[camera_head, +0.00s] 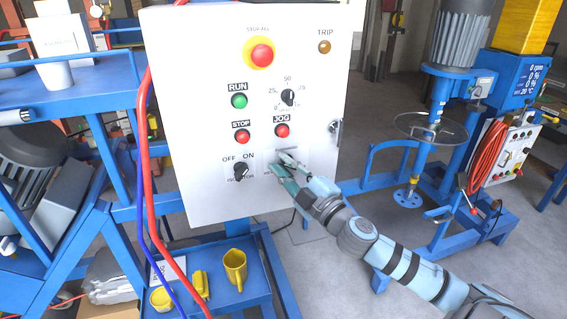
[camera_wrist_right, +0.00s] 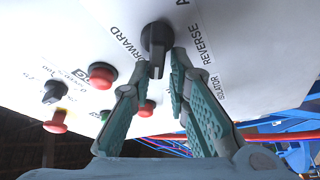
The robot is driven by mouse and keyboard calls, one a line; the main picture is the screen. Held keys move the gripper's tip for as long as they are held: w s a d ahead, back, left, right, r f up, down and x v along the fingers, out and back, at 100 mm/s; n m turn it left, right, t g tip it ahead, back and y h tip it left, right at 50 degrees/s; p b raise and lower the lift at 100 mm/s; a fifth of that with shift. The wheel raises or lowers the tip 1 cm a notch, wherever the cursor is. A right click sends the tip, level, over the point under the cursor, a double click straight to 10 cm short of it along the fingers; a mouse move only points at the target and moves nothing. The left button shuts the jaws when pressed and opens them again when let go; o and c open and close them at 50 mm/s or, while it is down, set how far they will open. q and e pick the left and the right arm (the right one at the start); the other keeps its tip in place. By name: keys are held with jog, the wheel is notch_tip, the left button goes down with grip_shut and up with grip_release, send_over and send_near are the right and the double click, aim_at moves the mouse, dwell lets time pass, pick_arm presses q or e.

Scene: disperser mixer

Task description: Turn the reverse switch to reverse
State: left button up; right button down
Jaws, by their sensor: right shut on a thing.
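The reverse switch is a black rotary knob (camera_wrist_right: 157,38) on the white control panel (camera_head: 195,70). In the right wrist view it sits between the printed words FORWARD, on its left, and REVERSE, on its right. In the head view my right gripper (camera_head: 281,162) is at the panel's lower right, below the JOG button, and hides the knob. My left gripper is not in view.
The panel also carries a STOP ALL button (camera_head: 262,55), a RUN button (camera_head: 239,101), a STOP button (camera_head: 242,137), a JOG button (camera_head: 282,131), a speed knob (camera_head: 288,97) and an OFF/ON knob (camera_head: 241,171). A blue tray (camera_head: 215,295) with yellow cups stands below.

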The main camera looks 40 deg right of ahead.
jog(key=shift+r, duration=0.2)
jog(key=c, duration=1.7)
grip_release()
jog(key=shift+d, duration=0.15)
jog(key=shift+s+d+f, duration=0.15)
jog(key=shift+s+d, duration=0.05)
jog(key=shift+s+f, duration=0.2)
jog(key=shift+s, duration=0.15)
jog(key=s, duration=0.4)
jog(key=s+f, duration=0.1)
jog(key=s, duration=0.1)
jog(key=shift+s, duration=0.35)
jog(key=shift+w, duration=0.1)
